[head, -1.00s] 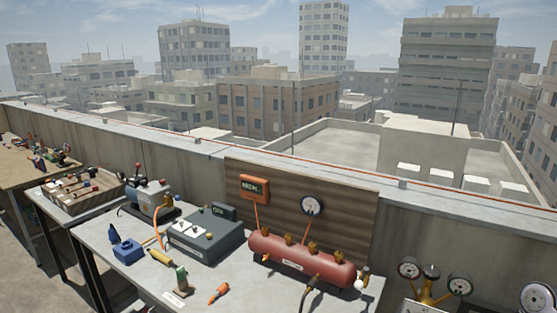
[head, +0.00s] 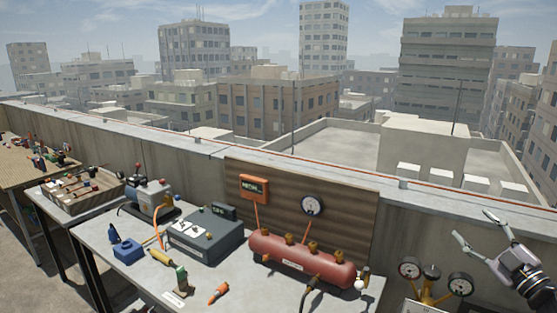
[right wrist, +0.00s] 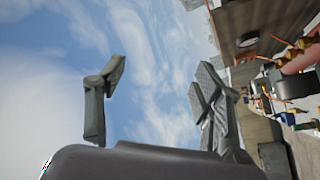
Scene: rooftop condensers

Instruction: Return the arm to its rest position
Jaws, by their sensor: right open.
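My right gripper (head: 474,226) is at the right edge of the head view, raised in front of the parapet wall and above the brass gauge set. Its two fingers are spread apart and point up and to the left, with nothing between them. In the right wrist view the open fingers (right wrist: 158,78) frame only sky, and the scene lies tilted on its side. My left gripper does not show.
A grey workbench (head: 230,283) holds a red manifold tank (head: 290,266), a grey box unit (head: 212,242) and small tools. A gauge set (head: 430,290) stands below my right gripper. A concrete parapet (head: 420,225) runs behind. The air around the gripper looks clear.

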